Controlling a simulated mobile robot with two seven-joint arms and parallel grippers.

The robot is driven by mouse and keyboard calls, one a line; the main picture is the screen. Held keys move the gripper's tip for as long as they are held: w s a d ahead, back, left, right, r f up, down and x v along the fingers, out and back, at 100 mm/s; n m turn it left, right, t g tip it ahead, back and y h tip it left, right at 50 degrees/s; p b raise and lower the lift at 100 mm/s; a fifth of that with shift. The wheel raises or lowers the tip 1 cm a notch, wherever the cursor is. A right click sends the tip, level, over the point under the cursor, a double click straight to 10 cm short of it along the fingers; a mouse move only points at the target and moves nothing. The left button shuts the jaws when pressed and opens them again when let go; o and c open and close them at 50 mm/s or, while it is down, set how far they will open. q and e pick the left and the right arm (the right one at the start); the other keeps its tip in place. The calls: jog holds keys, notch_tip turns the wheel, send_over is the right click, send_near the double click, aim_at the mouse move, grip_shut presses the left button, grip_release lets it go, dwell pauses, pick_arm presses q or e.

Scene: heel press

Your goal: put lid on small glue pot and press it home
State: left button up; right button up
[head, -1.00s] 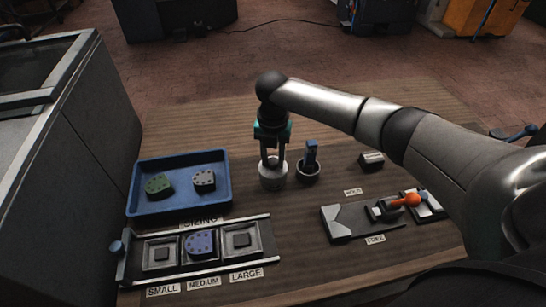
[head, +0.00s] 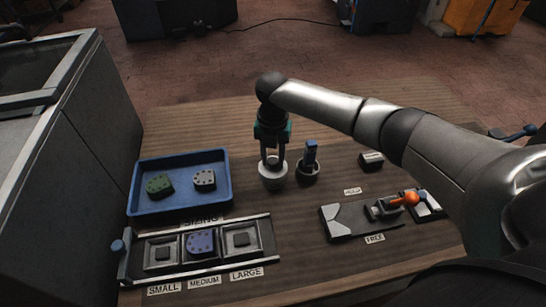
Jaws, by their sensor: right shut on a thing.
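A small white pot (head: 273,182) stands on the wooden bench in the middle of the view. My right gripper (head: 273,164) points straight down over it, with its fingertips at the pot's mouth. It is shut on a small pale thing there, which looks like the lid. The fingers hide most of it, and I cannot tell whether it is seated or just above the rim. My left gripper is not in view.
A dark pot with a blue-handled tool (head: 310,155) stands close right of the white pot. A blue tray (head: 180,211) holds green and white pieces. A sizing rack (head: 262,238) with a blue piece lies in front. An orange-knobbed clamp (head: 385,208) is at right.

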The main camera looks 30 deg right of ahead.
aim_at(273, 161)
jog(key=o, duration=1.5)
notch_tip(273, 161, up, 7)
jog(key=p, duration=0.7)
jog(key=shift+f, duration=0.1)
